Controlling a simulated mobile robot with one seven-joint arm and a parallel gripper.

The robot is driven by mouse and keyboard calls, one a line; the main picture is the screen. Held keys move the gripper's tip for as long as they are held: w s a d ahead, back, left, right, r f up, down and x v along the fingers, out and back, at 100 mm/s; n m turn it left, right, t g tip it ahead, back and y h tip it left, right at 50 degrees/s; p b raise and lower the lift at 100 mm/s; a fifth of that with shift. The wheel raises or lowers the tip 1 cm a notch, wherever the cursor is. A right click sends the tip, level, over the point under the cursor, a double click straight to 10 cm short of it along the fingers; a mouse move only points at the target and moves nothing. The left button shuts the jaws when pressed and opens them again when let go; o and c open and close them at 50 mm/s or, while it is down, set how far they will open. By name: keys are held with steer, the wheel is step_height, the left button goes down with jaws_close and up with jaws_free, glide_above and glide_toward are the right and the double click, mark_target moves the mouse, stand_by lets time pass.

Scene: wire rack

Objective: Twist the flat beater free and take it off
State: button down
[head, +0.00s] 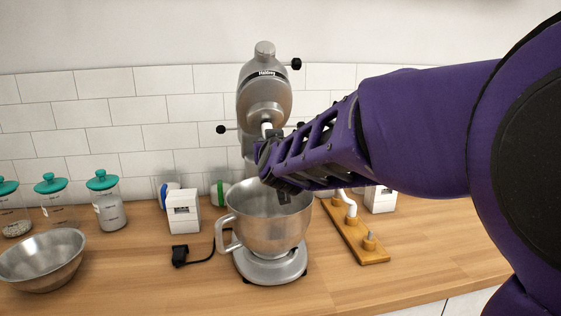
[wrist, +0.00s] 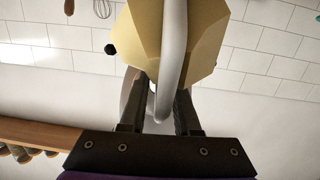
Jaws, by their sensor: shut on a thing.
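The silver stand mixer (head: 264,92) stands on the counter with its head tilted up over its steel bowl (head: 268,222). A small white part of the flat beater (head: 266,129) shows just under the head; my gripper hides most of the rest. My gripper (head: 273,150) is just below the head and above the bowl. In the wrist view, my gripper's two dark fingers (wrist: 158,112) are shut on the beater's pale grey curved bar (wrist: 173,50). I cannot tell whether the beater is still locked to the head.
A steel bowl (head: 42,258) and several teal-lidded jars (head: 108,206) stand at the left. A white box (head: 183,212) and a black plug (head: 181,256) lie nearer the mixer. A wooden board with pegs (head: 352,232) is at the right, partly behind my arm.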

steer(key=shift+d, duration=0.1)
steer(key=shift+f, duration=0.15)
steer(key=shift+s+f+b, duration=0.45)
steer(key=shift+s, duration=0.2)
stand_by(0.8)
steer(key=shift+s+f, duration=0.2)
steer(key=shift+s, duration=0.05)
steer(key=shift+s+d+f+b, duration=0.15)
steer(key=shift+s+f+b, duration=0.2)
steer(key=shift+s, duration=0.25)
steer(key=shift+s+d+f+b, duration=0.1)
steer(key=shift+s+f+b, duration=0.15)
steer(key=shift+s+b, duration=0.25)
stand_by(1.1)
steer(key=shift+s, duration=0.2)
steer(key=shift+s+d+r+p, duration=0.1)
steer(key=shift+s+d+p, duration=0.1)
steer(key=shift+s, duration=0.45)
steer(key=shift+s+d+r+p, duration=0.15)
steer(key=shift+s+d, duration=0.1)
steer(key=shift+s, duration=0.45)
steer(key=shift+s+d+f+p, duration=0.1)
steer(key=shift+s+d+p, duration=0.1)
steer(key=shift+s, duration=0.45)
